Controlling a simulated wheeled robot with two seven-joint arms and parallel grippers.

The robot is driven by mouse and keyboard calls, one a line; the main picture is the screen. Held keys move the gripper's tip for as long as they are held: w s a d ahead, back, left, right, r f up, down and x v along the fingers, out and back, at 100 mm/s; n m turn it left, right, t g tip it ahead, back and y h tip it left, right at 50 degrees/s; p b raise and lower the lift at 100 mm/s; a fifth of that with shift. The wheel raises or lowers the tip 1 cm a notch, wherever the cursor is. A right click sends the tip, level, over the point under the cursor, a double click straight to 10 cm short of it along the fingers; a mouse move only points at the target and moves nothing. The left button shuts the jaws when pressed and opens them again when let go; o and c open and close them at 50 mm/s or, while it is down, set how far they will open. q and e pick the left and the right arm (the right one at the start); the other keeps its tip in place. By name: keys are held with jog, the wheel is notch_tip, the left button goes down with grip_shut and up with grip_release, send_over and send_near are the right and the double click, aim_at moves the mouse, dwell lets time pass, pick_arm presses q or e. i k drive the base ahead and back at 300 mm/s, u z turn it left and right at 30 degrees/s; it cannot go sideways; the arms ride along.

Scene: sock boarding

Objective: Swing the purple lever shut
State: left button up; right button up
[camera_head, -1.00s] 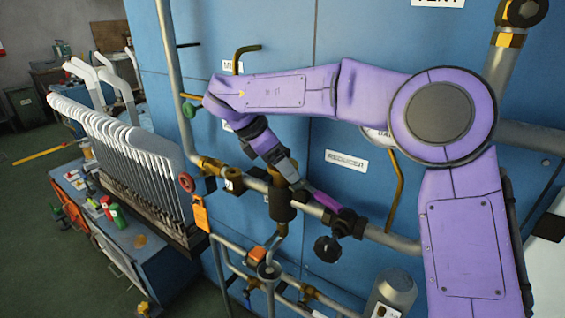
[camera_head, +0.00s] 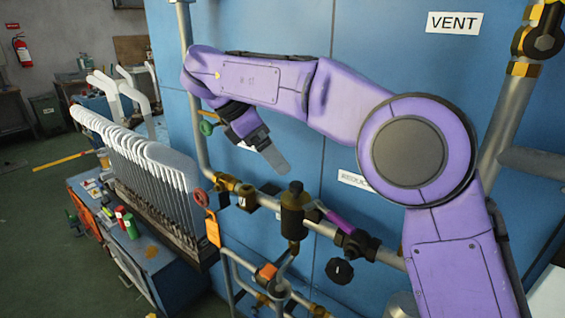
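The purple lever (camera_head: 338,220) sits on a dark valve body on the horizontal steel pipe. It slants up and left from the valve, at a shallow angle to the pipe. My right gripper (camera_head: 275,160) is above and left of the lever, apart from it. Its grey finger points down and right. Only one finger shows clearly, so its opening cannot be told, and nothing shows in its grip. My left gripper is out of view.
A black knob (camera_head: 339,270) hangs below. An orange tag (camera_head: 212,229) hangs at left. A rack of white sock boards (camera_head: 135,160) stands farther left.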

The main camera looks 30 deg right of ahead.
aim_at(347, 227)
jog(key=k, duration=1.5)
